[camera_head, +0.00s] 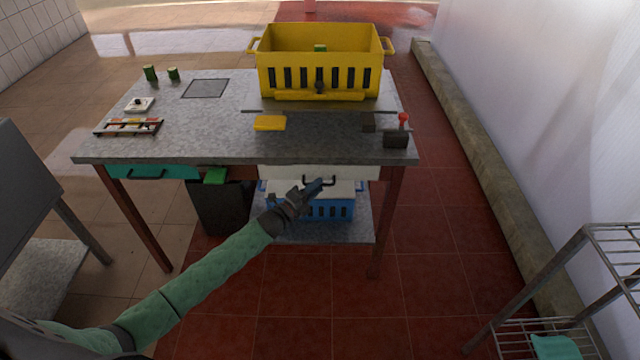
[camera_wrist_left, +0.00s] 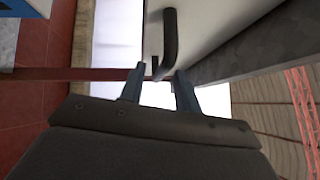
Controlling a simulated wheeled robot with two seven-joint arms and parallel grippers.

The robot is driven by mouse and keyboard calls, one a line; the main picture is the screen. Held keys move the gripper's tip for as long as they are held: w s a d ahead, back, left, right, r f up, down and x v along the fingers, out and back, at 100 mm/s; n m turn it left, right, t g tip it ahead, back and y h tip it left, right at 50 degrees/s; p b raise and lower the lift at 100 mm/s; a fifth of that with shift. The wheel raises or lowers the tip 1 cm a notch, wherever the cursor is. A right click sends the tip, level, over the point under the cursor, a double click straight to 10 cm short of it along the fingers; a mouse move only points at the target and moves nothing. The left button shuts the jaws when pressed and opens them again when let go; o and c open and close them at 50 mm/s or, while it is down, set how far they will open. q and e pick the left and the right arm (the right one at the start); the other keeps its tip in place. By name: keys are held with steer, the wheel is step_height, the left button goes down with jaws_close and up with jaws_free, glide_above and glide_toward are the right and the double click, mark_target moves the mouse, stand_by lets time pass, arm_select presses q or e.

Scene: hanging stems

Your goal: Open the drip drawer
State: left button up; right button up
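A white drawer (camera_head: 350,173) with a dark bar handle (camera_head: 318,181) sits under the right part of the grey worktop (camera_head: 225,140) and looks shut. A teal drawer (camera_head: 180,172) with a dark handle sits under the left part; no label shows which is the drip drawer. My left gripper (camera_head: 315,187) is at the white drawer's handle. In the left wrist view, the two fingers (camera_wrist_left: 158,82) are apart, with the handle (camera_wrist_left: 169,40) just beyond and partly between their tips. Contact cannot be told. My right gripper is not in view.
A blue crate (camera_head: 325,210) stands on the low shelf below the white drawer. A dark bin (camera_head: 222,208) stands to its left. A yellow crate (camera_head: 320,45) stands on the worktop. A wire rack (camera_head: 570,270) is at the right; red floor between is clear.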

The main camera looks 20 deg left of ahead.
arm_select(q)
steer(key=shift+x, duration=1.05)
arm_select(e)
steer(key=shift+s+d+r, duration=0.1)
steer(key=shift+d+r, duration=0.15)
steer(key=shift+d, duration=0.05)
arm_select(q)
steer(key=shift+c, duration=0.2)
jaws_close()
